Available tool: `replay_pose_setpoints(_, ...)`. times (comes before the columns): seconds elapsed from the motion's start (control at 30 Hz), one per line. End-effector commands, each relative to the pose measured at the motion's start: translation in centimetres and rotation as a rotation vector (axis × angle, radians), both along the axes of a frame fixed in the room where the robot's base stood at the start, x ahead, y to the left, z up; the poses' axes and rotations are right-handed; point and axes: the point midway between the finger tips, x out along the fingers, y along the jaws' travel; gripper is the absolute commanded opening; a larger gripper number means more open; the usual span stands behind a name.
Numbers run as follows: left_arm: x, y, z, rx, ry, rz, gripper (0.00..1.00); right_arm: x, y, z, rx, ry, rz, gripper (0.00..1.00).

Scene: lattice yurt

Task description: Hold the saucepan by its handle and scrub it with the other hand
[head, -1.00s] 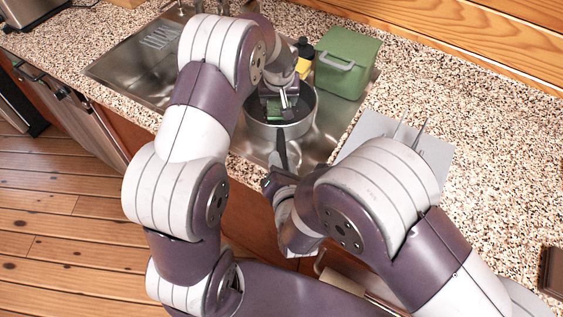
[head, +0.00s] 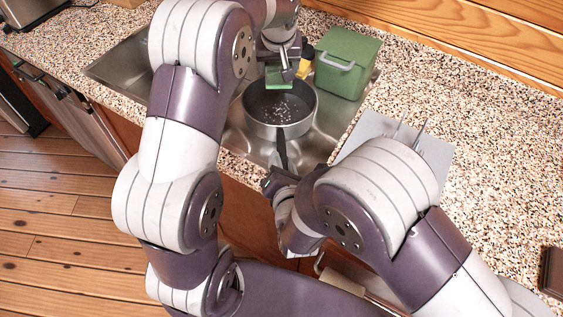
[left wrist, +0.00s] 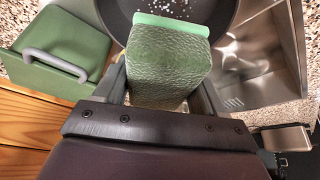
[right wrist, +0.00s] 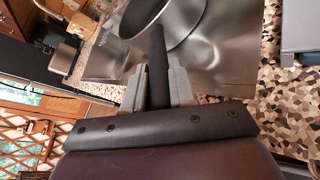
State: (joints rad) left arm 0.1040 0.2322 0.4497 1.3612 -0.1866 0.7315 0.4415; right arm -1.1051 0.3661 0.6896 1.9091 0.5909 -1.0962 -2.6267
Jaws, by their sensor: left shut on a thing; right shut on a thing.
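The saucepan (head: 282,124) is in the sink, its dark inside facing up with white suds or specks on the bottom. Its black handle (head: 280,152) points toward me. My right gripper (right wrist: 158,88) is shut on the handle, which runs between its fingers in the right wrist view. My left gripper (head: 281,70) is shut on a green sponge (head: 279,78). The sponge is above the far rim of the pan, apart from the bottom. In the left wrist view the sponge (left wrist: 166,66) fills the space between the fingers and hides part of the pan (left wrist: 240,22).
A green lidded bin (head: 345,70) with a grey handle stands right of the sink. A yellow bottle (head: 304,68) is partly hidden behind my left gripper. The steel sink (head: 112,72) extends left. A grey rack or mat (head: 371,127) lies on the speckled counter to the right.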

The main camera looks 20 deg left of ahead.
Motion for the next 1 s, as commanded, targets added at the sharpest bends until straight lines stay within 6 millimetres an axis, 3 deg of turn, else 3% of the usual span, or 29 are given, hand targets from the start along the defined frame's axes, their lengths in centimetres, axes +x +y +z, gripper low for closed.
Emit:
replay_pose_setpoints(0.5,0.0,0.0,-0.2,0.000,0.001,0.000,0.46,0.0,0.0,-0.1,-0.001,0.002,-0.001,0.00)
replay_pose_setpoints(1.0,-0.1,0.0,-6.9,-0.001,0.004,0.000,0.46,0.0,0.0,0.0,-0.001,0.001,0.000,0.00)
